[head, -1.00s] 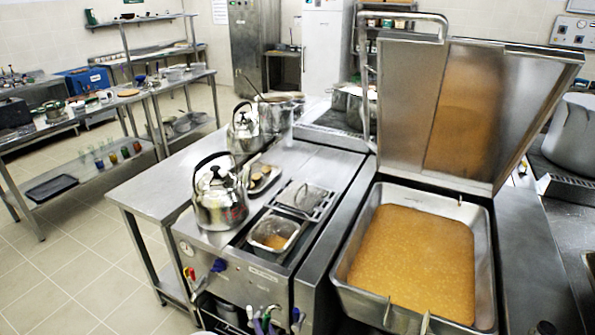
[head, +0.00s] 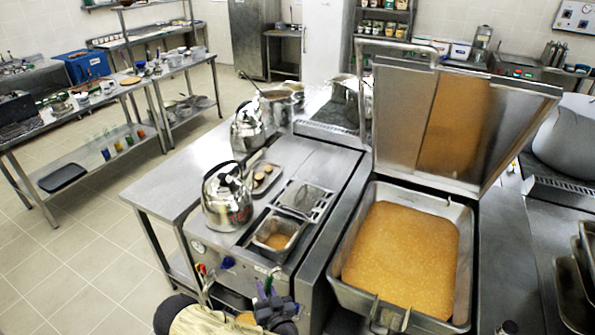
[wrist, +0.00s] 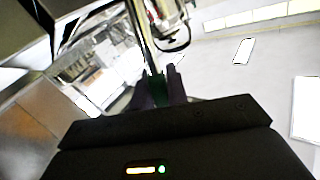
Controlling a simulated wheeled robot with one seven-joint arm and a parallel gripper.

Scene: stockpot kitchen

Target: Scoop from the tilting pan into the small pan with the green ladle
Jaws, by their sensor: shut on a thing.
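The tilting pan (head: 467,225) is at the right in the head view, lid raised, holding a wide orange-brown mass with a lumpy surface. A small square pan (head: 291,229), set into the cooker top to its left, has some orange-brown content at its bottom. My gripper (wrist: 161,82) is shut on the green handle of the green ladle (wrist: 158,87); a metal shaft runs upward from it in the wrist view. In the head view, my gripper is low at the cooker's front, beside coloured handles. The ladle's bowl is not clearly visible.
A kettle (head: 227,205) stands left of the small pan, with another kettle (head: 246,132) behind. A wire basket (head: 305,197) sits behind the small pan. Stacked metal pans (head: 575,270) are at the right edge. The side table's left part (head: 165,190) is clear.

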